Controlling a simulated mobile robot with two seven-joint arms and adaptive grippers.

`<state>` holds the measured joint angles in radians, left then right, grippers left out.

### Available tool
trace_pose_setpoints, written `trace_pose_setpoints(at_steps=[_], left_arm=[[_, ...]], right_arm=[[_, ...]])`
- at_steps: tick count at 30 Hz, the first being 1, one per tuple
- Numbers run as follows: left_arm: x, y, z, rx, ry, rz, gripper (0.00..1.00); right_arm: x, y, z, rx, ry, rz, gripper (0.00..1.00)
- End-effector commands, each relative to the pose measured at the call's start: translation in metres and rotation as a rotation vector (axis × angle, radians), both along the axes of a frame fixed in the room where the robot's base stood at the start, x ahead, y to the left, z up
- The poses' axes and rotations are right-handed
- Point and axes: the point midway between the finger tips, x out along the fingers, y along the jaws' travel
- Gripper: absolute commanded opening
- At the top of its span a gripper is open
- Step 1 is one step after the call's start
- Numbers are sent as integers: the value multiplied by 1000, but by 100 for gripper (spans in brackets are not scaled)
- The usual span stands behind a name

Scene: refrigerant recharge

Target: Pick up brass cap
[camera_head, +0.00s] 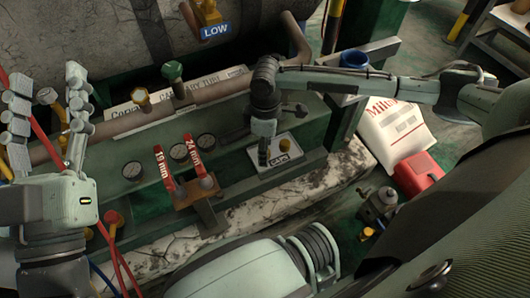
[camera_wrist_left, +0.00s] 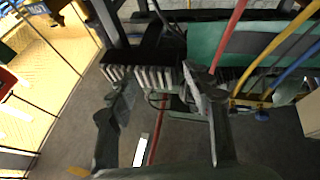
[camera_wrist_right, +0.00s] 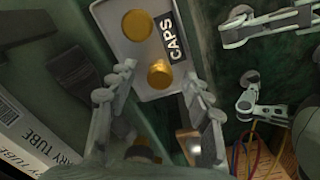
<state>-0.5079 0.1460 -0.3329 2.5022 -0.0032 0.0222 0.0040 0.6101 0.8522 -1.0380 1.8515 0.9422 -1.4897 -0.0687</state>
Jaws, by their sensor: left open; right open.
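A small pale tray labelled CAPS (camera_head: 255,161) sits on the green bench in the head view. One brass cap (camera_head: 284,139) shows in it there. In the right wrist view the tray (camera_wrist_right: 150,50) holds two round brass caps, an upper cap (camera_wrist_right: 137,25) and a lower cap (camera_wrist_right: 158,73). My right gripper (camera_head: 264,152) points down over the tray. In the right wrist view its open fingers (camera_wrist_right: 160,73) appear on either side of the lower cap; contact cannot be told. My left gripper (camera_head: 46,78) is open and empty, at the left, away from the tray.
Two red-handled wrenches, marked 19 mm (camera_head: 164,169) and 24 mm (camera_head: 194,156), rest left of the tray. A red hose (camera_head: 42,130) runs near my left gripper.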

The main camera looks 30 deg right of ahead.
Motion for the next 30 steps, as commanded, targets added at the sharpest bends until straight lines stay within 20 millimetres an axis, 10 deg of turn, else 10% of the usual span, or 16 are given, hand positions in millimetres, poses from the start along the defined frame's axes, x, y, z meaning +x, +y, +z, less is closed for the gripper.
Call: trace_pose_setpoints(at_steps=[14,30], left_arm=[[0,0,0,1,2,0,50],[6,-1,-19,50,119,1,50]], right_arm=[[0,0,0,1,1,0,0],[0,1,26,3,-1,0,0]])
